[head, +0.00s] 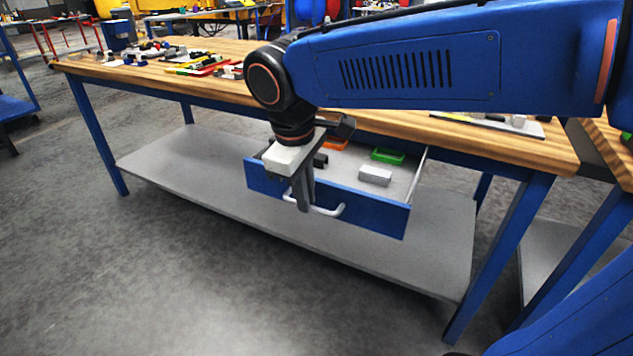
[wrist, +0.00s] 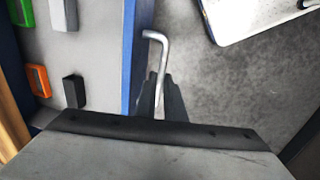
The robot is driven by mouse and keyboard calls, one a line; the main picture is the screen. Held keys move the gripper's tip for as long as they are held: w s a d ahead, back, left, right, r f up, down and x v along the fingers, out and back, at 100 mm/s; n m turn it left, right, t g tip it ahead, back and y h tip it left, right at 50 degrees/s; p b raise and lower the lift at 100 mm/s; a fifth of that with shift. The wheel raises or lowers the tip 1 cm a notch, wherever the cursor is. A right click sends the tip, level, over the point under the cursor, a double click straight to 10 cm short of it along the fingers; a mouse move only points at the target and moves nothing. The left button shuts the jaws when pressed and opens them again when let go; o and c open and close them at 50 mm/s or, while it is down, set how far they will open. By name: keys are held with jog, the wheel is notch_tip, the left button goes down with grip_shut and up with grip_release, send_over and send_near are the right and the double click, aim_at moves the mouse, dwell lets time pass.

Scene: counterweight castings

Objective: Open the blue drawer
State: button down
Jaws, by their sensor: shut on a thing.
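The blue drawer (head: 372,208) sticks out from under the wooden workbench top, and its inside shows. Its pale bar handle (head: 328,209) runs along the front. My gripper (head: 302,200) points down at the left part of the handle and is shut on it. In the wrist view the drawer's blue front (wrist: 128,60) runs up the picture. The handle (wrist: 155,38) passes between the dark fingers of my gripper (wrist: 160,95). Part of the handle is hidden by the fingers.
The drawer holds a grey block (head: 375,176), a green tray (head: 388,156), an orange tray (head: 335,144) and a dark block (head: 320,160). A grey lower shelf (head: 200,165) lies beneath. Tools lie on the workbench top (head: 225,50). The floor in front is clear.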

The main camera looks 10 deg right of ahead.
jog(key=shift+s+a, duration=0.75)
jog(key=shift+s, duration=0.25)
jog(key=shift+r, duration=0.1)
jog(key=c, duration=2.1)
grip_release()
jog(key=s+r, duration=0.1)
jog(key=r, duration=0.4)
jog(key=a+r, duration=0.1)
jog(key=r, duration=0.5)
jog(key=s+a+r, duration=0.1)
jog(key=r, duration=0.5)
jog(key=shift+s, duration=0.35)
